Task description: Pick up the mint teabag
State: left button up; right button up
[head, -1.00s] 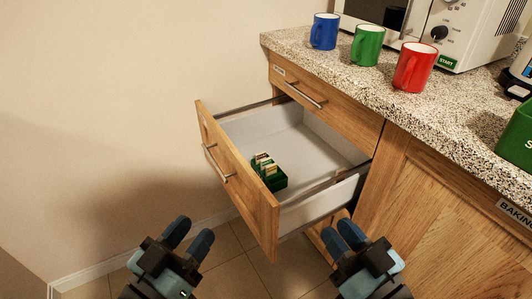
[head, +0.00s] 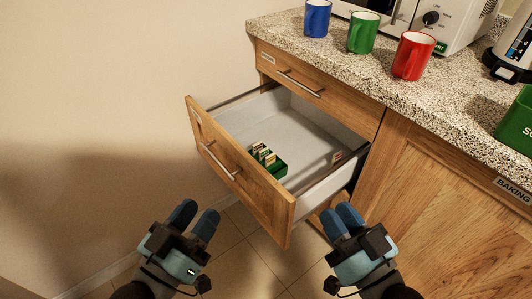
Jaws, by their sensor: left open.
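Several small teabags (head: 265,153) stand upright in a green box (head: 281,171) inside the open drawer (head: 292,193), near its front panel. Their labels are too small for me to tell which one is mint. A small reddish and pale item (head: 338,158) shows at the drawer's right inner wall; I cannot tell what it is. My left gripper (head: 194,217) is open and empty, in front of the drawer and left of its front panel.
The drawer front with its handle (head: 219,160) juts out from the cabinet. Above it, a shut drawer (head: 315,92) sits under the speckled counter (head: 375,85). Blue (head: 317,18), green (head: 364,33) and red (head: 412,55) mugs stand near the counter edge. A wall is at left.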

aim_at(264, 153)
jog(key=i+j+z, duration=0.25)
jog(key=j+z, duration=0.25)
jog(key=j, duration=0.2)
jog(key=i+j+z, duration=0.25)
jog(key=j, duration=0.15)
jog(key=j+z, duration=0.25)
jog(key=j, duration=0.15)
jog(key=i+j, duration=0.15)
jog(key=j+u, duration=0.05)
